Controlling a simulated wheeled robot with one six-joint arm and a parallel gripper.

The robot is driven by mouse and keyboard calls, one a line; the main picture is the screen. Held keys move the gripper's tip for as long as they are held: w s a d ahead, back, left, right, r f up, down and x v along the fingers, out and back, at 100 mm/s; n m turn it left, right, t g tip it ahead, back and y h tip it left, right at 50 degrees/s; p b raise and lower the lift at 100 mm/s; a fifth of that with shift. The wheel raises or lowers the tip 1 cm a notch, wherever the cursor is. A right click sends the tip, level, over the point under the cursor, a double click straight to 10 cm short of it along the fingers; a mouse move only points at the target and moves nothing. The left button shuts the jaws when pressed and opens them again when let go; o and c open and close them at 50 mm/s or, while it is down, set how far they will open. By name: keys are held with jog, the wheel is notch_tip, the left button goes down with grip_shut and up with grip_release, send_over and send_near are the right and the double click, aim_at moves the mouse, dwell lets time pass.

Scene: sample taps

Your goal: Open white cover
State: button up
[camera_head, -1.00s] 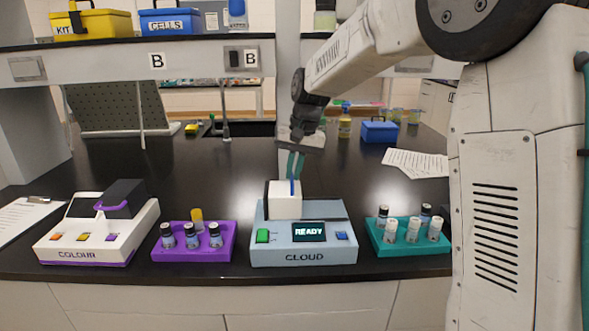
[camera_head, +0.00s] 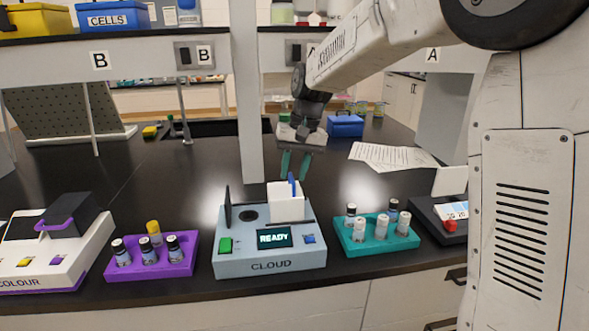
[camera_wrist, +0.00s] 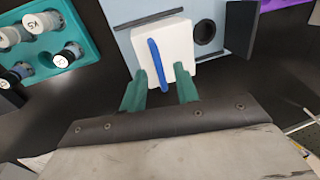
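The white cover (camera_head: 285,205) is a block with a blue upright handle (camera_head: 291,184) on the grey-blue CLOUD device (camera_head: 225,262). It stands at the right part of the device top, beside an uncovered round dark opening (camera_head: 249,215). In the wrist view, the white cover (camera_wrist: 178,48) and its blue handle (camera_wrist: 155,58) are beside the dark round opening (camera_wrist: 204,31). My gripper (camera_head: 294,173) is open, its green fingers apart just above the cover. In the wrist view, my gripper (camera_wrist: 161,76) has its fingertips on either side of the handle, with visible gaps.
A purple rack (camera_head: 180,262) with vials is left of the device, and a teal rack (camera_head: 385,247) with vials is right. The white COLOUR device (camera_head: 40,270) is far left. A shelf post (camera_head: 249,110) rises behind. The counter behind the device is mostly clear.

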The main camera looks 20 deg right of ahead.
notch_tip(320, 180, up, 8)
jog(key=d, duration=0.1)
jog(key=shift+s+d+f, duration=0.15)
jog(key=shift+d, duration=0.1)
jog(key=shift+f, duration=0.15)
dwell(0.4)
jog(key=s+d+f+n+h, duration=0.1)
jog(key=s+d+f, duration=0.1)
jog(key=s, duration=1.5)
jog(key=s+d+f+t+h, duration=0.1)
jog(key=s+f, duration=0.3)
jog(key=s, duration=1.4)
jog(key=shift+d+f+n, duration=0.15)
jog(key=shift+d+n, duration=0.25)
jog(key=shift+d, duration=0.25)
jog(key=shift+s, duration=0.1)
